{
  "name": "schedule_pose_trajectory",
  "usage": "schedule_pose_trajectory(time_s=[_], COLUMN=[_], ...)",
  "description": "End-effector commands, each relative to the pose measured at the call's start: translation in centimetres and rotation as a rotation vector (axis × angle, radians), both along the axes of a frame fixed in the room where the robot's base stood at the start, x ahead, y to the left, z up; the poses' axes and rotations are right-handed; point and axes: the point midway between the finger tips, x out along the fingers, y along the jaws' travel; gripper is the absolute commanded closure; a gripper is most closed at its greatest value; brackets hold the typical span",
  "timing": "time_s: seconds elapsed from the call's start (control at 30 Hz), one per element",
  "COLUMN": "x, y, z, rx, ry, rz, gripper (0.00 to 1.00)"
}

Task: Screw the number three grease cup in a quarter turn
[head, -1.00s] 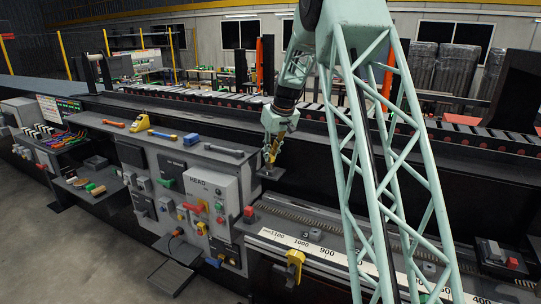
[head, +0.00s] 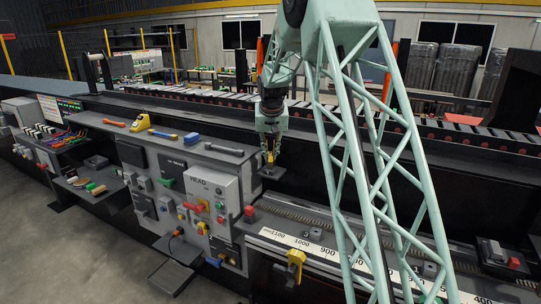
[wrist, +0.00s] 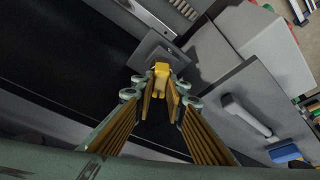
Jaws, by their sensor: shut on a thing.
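My gripper (head: 269,158) points down over a small dark plate (head: 270,173) beside the conveyor bed. In the wrist view my gripper (wrist: 160,86) has its ribbed yellow fingers closing in on a small yellow piece (wrist: 161,69), seemingly the grease cup, and is shut on it. The yellow piece stands over the grey plate (wrist: 148,47). The fingers hide its lower part, and I cannot read a number on it. I cannot tell whether its thread is engaged.
A panel marked HEAD (head: 210,200) with switches stands to the left. A grey-handled tool (head: 224,149) and a blue tool (head: 190,139) lie on the ledge. A numbered scale (head: 305,246) and small grey blocks (head: 315,234) lie in front. The dark bed behind is clear.

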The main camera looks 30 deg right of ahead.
Motion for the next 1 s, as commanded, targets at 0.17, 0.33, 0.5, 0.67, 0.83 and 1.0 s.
schedule_pose_trajectory(time_s=[0.17, 0.33, 0.5, 0.67, 0.83, 1.0], x=[0.05, 0.06, 0.12, 0.11, 0.15, 0.20], y=[0.07, 0.16, 0.19, 0.18, 0.25, 0.26], z=[-0.14, -0.20, -0.20, -0.26, -0.27, -0.22], rx=[0.000, 0.000, 0.000, -0.001, 0.000, -0.001], ry=[0.000, 0.000, -0.001, 0.000, 0.001, 0.000], rz=[-0.076, -0.152, -0.230, -0.307, -0.387, -0.455], gripper=[0.98, 0.98, 0.98, 0.98, 0.98, 0.98])
